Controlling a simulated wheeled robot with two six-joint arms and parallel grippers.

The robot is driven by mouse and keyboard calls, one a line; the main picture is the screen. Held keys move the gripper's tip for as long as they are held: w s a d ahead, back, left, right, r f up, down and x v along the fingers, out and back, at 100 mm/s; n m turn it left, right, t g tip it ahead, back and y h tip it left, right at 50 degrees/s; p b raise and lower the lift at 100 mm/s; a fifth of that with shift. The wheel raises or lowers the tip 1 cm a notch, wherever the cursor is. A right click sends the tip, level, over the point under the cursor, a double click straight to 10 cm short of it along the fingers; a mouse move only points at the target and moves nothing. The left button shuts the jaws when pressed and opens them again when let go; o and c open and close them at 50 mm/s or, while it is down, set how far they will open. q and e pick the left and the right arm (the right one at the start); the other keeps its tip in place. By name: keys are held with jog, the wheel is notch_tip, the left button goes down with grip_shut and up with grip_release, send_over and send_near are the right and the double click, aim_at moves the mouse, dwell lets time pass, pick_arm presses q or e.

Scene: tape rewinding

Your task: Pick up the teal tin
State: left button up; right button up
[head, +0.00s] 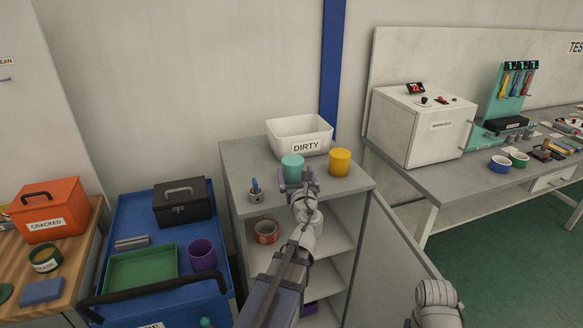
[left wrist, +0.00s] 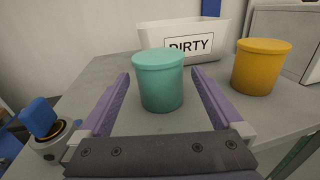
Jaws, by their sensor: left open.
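The teal tin (head: 292,166) stands upright on top of the grey cabinet, in front of the white bin marked DIRTY. It also shows in the left wrist view (left wrist: 160,82), between the two purple fingers. My left gripper (head: 297,180) is open, with one finger on each side of the tin and visible gaps between fingers and tin. The left gripper also shows in the left wrist view (left wrist: 160,95). My right arm shows in part at the bottom right of the head view; its gripper is not seen.
A yellow tin (head: 340,162) stands right of the teal tin. The DIRTY bin (head: 318,137) is close behind. A small pot with a blue-handled tool (head: 256,194) is at the left front of the cabinet top (head: 237,172). A blue cart (head: 139,205) stands to the left.

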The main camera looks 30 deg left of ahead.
aim_at(291, 160)
pick_arm(q)
jog(key=shift+w+a+r, duration=0.1)
jog(key=shift+w+r, duration=0.05)
jog(key=shift+x, duration=3.7)
jog(key=c, duration=1.4)
notch_tip(291, 160, up, 10)
jog(key=p, duration=1)
